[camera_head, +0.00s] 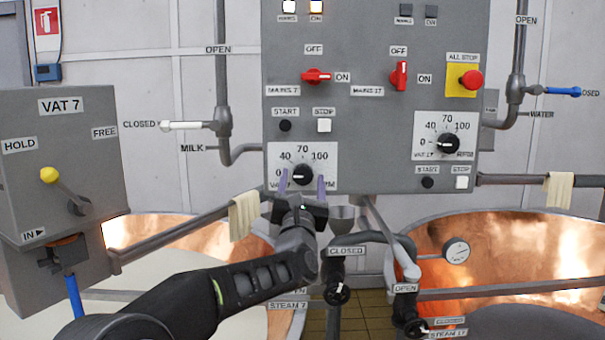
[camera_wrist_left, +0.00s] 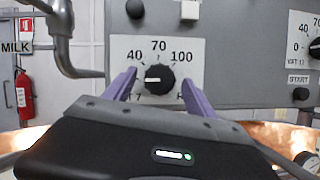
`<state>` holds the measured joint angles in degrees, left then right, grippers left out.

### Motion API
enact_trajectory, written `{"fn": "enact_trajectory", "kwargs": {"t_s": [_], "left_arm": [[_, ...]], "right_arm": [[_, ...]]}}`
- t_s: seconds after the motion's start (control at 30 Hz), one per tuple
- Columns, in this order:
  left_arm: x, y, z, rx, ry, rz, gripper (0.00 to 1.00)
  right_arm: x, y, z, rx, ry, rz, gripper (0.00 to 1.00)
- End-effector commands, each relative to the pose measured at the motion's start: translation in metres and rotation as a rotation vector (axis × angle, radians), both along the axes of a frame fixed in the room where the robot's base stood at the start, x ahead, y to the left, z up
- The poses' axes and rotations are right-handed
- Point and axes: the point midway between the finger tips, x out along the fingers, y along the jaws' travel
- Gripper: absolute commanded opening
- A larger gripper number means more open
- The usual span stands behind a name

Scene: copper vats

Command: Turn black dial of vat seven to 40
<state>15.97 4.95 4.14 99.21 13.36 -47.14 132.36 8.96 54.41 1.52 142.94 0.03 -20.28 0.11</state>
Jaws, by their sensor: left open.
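The black dial (camera_head: 303,174) is on a white plate (camera_head: 329,156) low on the grey control panel; the plate's partly covered label ends in 7 in the wrist view. The dial also shows in the left wrist view (camera_wrist_left: 159,79). Its white mark points left, towards the 0 side, below 40. My left gripper (camera_head: 302,184) is open in front of the dial. In the left wrist view its purple fingers (camera_wrist_left: 158,73) stand on either side of the dial, with space between each and the knob. The right gripper is out of view.
A second dial (camera_head: 448,143) sits to the right on the panel. START (camera_head: 285,126) and STOP (camera_head: 324,125) buttons are just above the plate. Red switches (camera_head: 316,76) are higher. A towel (camera_head: 244,214) on a rail and steam valves (camera_head: 337,294) are close to my arm.

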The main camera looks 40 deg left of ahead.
Motion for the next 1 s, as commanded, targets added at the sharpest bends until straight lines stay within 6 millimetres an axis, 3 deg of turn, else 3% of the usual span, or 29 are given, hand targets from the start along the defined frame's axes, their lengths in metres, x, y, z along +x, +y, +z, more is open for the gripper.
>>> {"fn": "enact_trajectory", "kwargs": {"t_s": [0.33,1.0], "left_arm": [[0.0044,0.003,0.0012,0.001,0.0,0.0,0.65],[0.0043,0.0028,0.0013,0.001,0.0,0.0,0.1]], "right_arm": [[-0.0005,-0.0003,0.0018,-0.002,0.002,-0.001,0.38],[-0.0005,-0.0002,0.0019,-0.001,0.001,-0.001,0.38]]}}
